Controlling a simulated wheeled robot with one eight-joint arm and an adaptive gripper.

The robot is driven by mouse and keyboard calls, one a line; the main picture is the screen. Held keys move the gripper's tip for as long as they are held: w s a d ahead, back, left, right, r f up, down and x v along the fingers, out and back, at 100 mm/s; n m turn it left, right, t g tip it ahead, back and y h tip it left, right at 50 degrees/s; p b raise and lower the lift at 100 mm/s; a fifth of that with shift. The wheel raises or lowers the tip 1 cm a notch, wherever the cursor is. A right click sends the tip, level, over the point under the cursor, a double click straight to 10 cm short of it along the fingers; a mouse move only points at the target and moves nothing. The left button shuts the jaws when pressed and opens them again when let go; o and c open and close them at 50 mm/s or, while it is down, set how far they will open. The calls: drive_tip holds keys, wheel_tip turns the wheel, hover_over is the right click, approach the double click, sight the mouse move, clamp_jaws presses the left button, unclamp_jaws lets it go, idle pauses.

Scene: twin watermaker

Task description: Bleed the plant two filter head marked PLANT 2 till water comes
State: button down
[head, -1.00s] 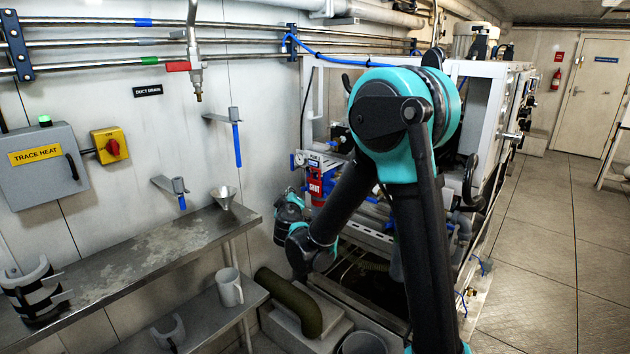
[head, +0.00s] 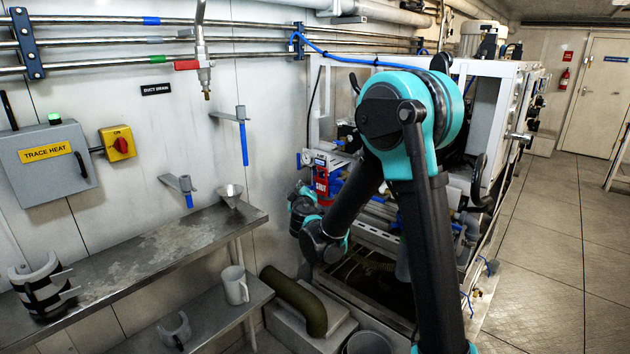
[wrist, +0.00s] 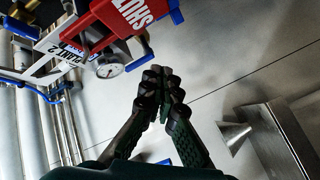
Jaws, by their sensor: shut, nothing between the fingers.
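My gripper (wrist: 163,82) is shut and empty in the wrist view, its fingertips together. A white plate marked PLANT 2 (wrist: 73,64) is at the upper left there, tilted in the picture. Beside it is a small round pressure gauge (wrist: 110,69). A red tag marked SHUT (wrist: 128,14) with blue edging is above and left of the fingertips; the fingertips seem apart from it. In the head view, the SHUT tag (head: 322,186) and gauge (head: 306,158) show just beyond my wrist. My fingers are hidden there. I see no water.
A steel shelf (head: 110,262) runs along the left wall with a funnel (head: 230,194) at its end. A white mug (head: 235,285) stands on the lower shelf. The floor at right is clear.

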drive_tip(key=shift+w+d, duration=0.65)
drive_tip(key=shift+w, duration=0.2)
drive_tip(key=shift+w+d, duration=0.65)
drive_tip(key=shift+w, duration=0.15)
drive_tip(key=shift+w+d, duration=0.1)
drive_tip(key=shift+w, duration=0.05)
drive_tip(key=shift+w+d, duration=0.15)
drive_tip(key=shift+w, duration=0.05)
drive_tip(key=shift+w+d, duration=0.3)
drive_tip(key=shift+w, duration=0.1)
idle(2.0)
drive_tip(key=shift+s+a, duration=0.55)
drive_tip(key=shift+s, duration=0.2)
drive_tip(key=s+a, duration=0.1)
drive_tip(key=s, duration=0.1)
drive_tip(key=s+a, duration=0.2)
idle(0.6)
